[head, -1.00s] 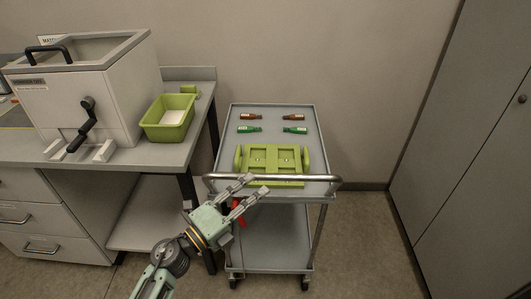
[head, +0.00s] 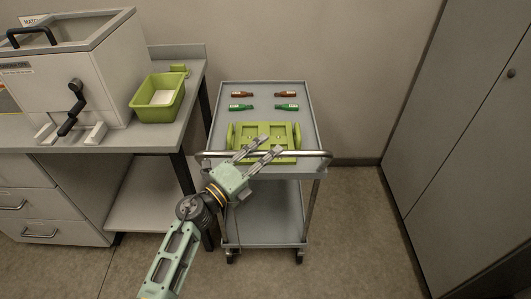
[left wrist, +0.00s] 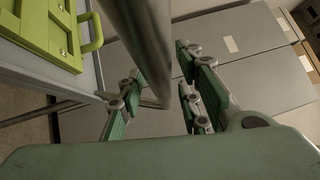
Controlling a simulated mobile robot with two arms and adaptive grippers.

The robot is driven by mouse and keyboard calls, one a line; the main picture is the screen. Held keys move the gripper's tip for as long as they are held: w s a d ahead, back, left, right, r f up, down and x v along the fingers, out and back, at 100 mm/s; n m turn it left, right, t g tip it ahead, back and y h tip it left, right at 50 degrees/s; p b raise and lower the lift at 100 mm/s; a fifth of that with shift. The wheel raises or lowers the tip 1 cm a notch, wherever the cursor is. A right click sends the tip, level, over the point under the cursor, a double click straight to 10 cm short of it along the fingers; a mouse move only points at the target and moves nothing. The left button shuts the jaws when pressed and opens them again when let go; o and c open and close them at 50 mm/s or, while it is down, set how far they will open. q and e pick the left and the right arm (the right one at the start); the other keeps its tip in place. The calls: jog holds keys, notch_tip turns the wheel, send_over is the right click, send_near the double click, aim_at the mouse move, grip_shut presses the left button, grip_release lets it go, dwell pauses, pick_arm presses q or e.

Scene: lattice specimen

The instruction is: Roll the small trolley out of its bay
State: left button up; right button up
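The small grey trolley (head: 264,116) stands against the wall, right of the bench. Its metal push handle (head: 312,156) runs across its near end. My left gripper (head: 263,147) is open at this handle, its fingers reaching across the bar from the near side. In the left wrist view, the bar (left wrist: 150,38) passes between the spread fingers (left wrist: 163,90) with gaps beside it, and I see no firm grip. The trolley's lower shelf (head: 265,215) is bare where visible. My right gripper is not in view.
The trolley carries a green fixture (head: 263,130) and several brown and green bottles (head: 286,93). The bench (head: 150,137) at left holds a green bin (head: 158,98) and a cranked grey box (head: 75,65). A grey cabinet (head: 470,150) stands right. Floor (head: 350,240) at front right is clear.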

pick_arm(q)
grip_shut()
jog(key=shift+s, duration=0.1)
dwell(0.3)
